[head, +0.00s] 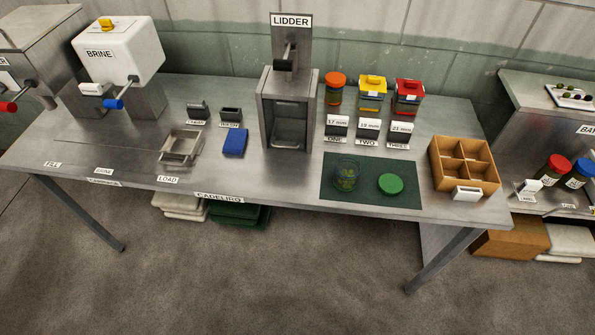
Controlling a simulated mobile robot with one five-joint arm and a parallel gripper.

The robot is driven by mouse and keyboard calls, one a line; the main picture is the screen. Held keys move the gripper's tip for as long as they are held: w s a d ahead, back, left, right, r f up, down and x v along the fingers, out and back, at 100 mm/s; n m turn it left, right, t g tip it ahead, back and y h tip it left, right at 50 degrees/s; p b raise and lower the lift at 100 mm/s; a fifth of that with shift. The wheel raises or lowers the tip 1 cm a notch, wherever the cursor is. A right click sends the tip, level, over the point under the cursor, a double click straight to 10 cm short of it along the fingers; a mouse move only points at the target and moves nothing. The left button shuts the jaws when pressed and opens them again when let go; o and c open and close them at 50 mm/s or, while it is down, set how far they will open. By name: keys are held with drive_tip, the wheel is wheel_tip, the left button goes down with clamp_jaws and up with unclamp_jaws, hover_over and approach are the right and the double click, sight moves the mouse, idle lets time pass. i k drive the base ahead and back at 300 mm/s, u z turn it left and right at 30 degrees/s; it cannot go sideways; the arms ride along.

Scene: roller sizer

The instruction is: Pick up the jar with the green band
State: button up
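A clear glass jar (347,176) with green tints stands upright and lidless on the dark green mat (372,200), at the front right of the steel table. It looks greenish, but a band is too small to make out against the mat. A round green lid (390,184) lies on the mat just right of the jar, apart from it. My gripper is not in view.
The LIDDER press (290,90) stands behind and left of the mat. A wooden divided box (464,180) is close on the right. A blue cloth (235,142) lies left.

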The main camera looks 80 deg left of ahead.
sight(348, 165)
drive_tip(key=u, duration=1.4)
drive_tip(key=k, duration=0.15)
drive_tip(key=u, duration=2.3)
drive_tip(key=i, duration=1)
drive_tip(key=u, duration=0.2)
